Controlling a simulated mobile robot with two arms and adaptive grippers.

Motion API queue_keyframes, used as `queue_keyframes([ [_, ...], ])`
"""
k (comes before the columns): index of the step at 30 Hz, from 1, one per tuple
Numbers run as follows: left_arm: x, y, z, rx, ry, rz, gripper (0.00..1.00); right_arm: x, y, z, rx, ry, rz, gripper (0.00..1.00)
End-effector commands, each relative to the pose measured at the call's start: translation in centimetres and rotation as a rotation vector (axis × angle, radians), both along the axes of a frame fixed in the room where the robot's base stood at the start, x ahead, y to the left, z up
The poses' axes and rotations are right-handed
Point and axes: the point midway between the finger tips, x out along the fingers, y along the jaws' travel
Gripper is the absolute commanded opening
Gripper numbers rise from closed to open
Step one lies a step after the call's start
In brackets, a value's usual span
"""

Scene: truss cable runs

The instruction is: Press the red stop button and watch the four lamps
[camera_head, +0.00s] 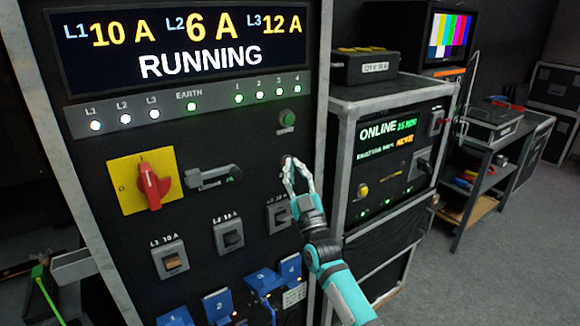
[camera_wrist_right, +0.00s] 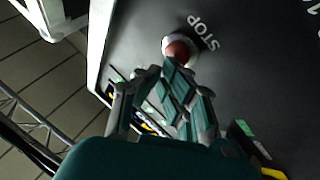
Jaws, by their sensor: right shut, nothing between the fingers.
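The red stop button (camera_wrist_right: 179,50) sits in a pale round collar beside the word STOP in the right wrist view. In the head view I cannot make it out behind my fingertips. My right gripper (camera_head: 289,160) is shut and empty, its tips at the panel below the green button (camera_head: 287,117). In the right wrist view its fingertips (camera_wrist_right: 178,70) are just below the red button; I cannot tell if they touch. The four numbered lamps, lamp 1 (camera_head: 239,99), lamp 2 (camera_head: 260,95), lamp 3 (camera_head: 279,92) and lamp 4 (camera_head: 297,89), glow green. The display (camera_head: 190,45) reads RUNNING.
A red rotary switch (camera_head: 151,186) on a yellow plate and a grey lever handle (camera_head: 213,179) stick out left of my gripper. Breakers and blue sockets (camera_head: 217,305) are below. A second rack (camera_head: 395,165) reading ONLINE stands right. Open floor (camera_head: 505,265) lies at lower right.

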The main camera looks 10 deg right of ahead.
Motion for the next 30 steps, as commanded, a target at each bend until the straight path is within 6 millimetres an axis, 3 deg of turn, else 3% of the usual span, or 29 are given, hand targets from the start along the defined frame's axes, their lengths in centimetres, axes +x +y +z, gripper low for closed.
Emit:
queue_keyframes([
  [18, 0.0, 0.0, -0.2, 0.0, 0.0, 0.0, 0.4, 0.3, 0.1, 0.1, 0.0, -0.001, 0.0, 0.0],
  [30, 0.0, 0.0, 1.1, 0.0, 0.0, 0.0, 0.4, -1.2, -0.5, 0.1, -0.001, -0.001, 0.0, 0.0],
])
